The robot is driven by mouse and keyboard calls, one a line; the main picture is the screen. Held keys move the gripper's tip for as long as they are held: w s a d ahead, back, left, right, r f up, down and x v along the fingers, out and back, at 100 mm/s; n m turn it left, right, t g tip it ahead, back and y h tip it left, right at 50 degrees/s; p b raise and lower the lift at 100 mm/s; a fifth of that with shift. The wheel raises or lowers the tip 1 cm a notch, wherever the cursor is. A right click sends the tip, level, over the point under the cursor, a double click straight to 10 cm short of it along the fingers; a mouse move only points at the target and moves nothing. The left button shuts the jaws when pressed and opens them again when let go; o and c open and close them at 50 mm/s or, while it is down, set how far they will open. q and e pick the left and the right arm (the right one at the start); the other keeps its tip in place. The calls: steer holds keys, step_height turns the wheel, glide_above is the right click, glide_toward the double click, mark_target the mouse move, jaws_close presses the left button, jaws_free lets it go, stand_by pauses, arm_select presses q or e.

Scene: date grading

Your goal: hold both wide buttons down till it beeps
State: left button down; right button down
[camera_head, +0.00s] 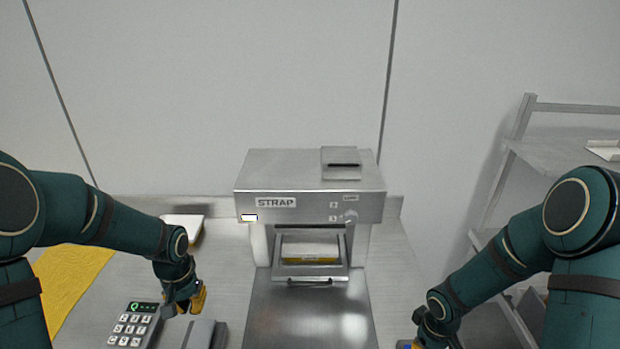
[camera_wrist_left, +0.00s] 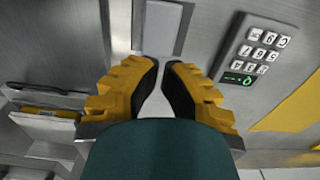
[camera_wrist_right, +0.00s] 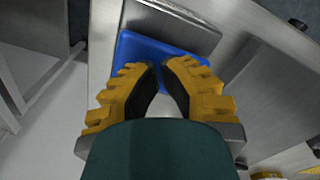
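A wide grey button-like block (camera_head: 203,334) sits on the bench left of the STRAP machine (camera_head: 300,170). It also shows in the left wrist view (camera_wrist_left: 163,28), ahead of the fingertips. My left gripper (camera_head: 198,300) is above the bench just behind this block, its yellow fingers drawn together with a narrow gap and nothing between them. In the right wrist view, a grey block (camera_wrist_right: 178,24) lies beside a blue flat piece (camera_wrist_right: 145,45). My right gripper (camera_wrist_right: 161,66) is over the blue piece, fingers nearly together and empty. I cannot tell contact.
A keypad (camera_head: 133,326) with a green display stands left of the left block. A yellow mat (camera_head: 70,280) lies farther left. The machine's lower front opening has a framed door (camera_head: 311,262) with a yellow item behind it. A metal shelf (camera_head: 560,150) stands at right.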

arm_select(q)
steer(key=shift+f, duration=3.3)
